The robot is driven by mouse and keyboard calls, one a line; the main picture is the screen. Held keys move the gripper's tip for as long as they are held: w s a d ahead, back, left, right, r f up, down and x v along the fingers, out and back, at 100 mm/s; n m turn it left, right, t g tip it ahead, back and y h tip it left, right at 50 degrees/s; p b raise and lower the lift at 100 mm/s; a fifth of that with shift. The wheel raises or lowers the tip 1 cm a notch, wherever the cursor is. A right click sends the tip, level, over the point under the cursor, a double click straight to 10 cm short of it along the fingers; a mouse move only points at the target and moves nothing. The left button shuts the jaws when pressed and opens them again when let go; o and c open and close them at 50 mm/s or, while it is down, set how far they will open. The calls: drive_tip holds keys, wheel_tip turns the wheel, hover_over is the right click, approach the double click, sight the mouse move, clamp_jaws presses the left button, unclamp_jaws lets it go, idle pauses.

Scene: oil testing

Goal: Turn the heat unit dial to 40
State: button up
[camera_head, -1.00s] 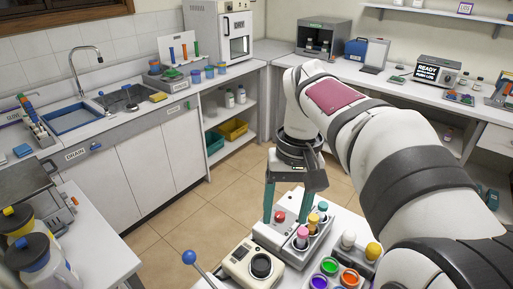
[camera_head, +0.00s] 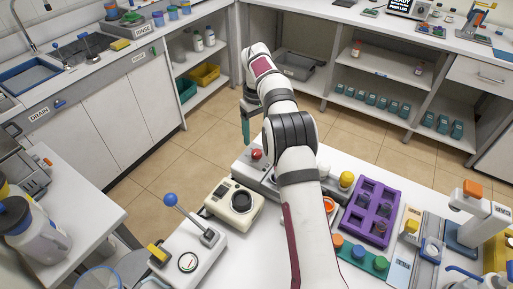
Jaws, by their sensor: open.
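A cream box unit (camera_head: 216,212) with a large black round dial (camera_head: 241,201) on top stands on the near table. It looks like the heat unit, but its label and the dial's setting are too small to read. My gripper (camera_head: 246,130), with green fingers, points down beyond and slightly right of the cream unit. It is behind the grey unit with a red knob (camera_head: 256,154) and touches no dial that I can see. It is open and looks empty. My own arm hides part of the grey unit.
A lever unit with a blue ball (camera_head: 170,199) and a round gauge (camera_head: 187,262) stands left of the cream unit. A purple tray (camera_head: 370,211), a yellow-topped bottle (camera_head: 346,180) and colored knobs (camera_head: 358,252) lie to the right. Floor shows beyond the table's left edge.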

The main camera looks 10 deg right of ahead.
sight(257, 152)
wheel_tip(257, 152, down, 7)
drive_tip(key=shift+f, duration=0.1)
clamp_jaws()
idle(0.4)
